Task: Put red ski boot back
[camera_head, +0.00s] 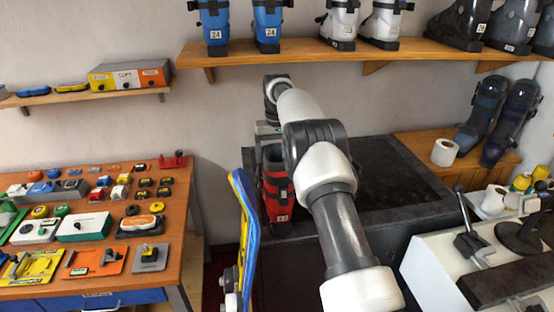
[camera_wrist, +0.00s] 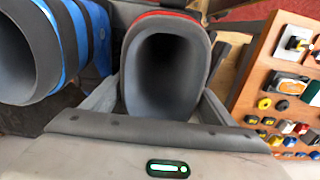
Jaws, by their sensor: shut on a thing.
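The red ski boot (camera_head: 277,190) is upright in the head view, by the left edge of the dark bench, partly hidden by my arm. I cannot tell whether its sole touches anything. My gripper (camera_head: 268,130) is shut on its upper part. In the wrist view my gripper (camera_wrist: 160,105) has a finger on each side of the cuff of the red ski boot (camera_wrist: 172,15), whose dark opening faces the camera. The boot shelf (camera_head: 330,57) runs along the wall above, with blue, white and dark boots on it.
A blue boot (camera_wrist: 68,45) is close to the left of the held boot in the wrist view. A blue-yellow board (camera_head: 243,240) stands just left of the boot.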

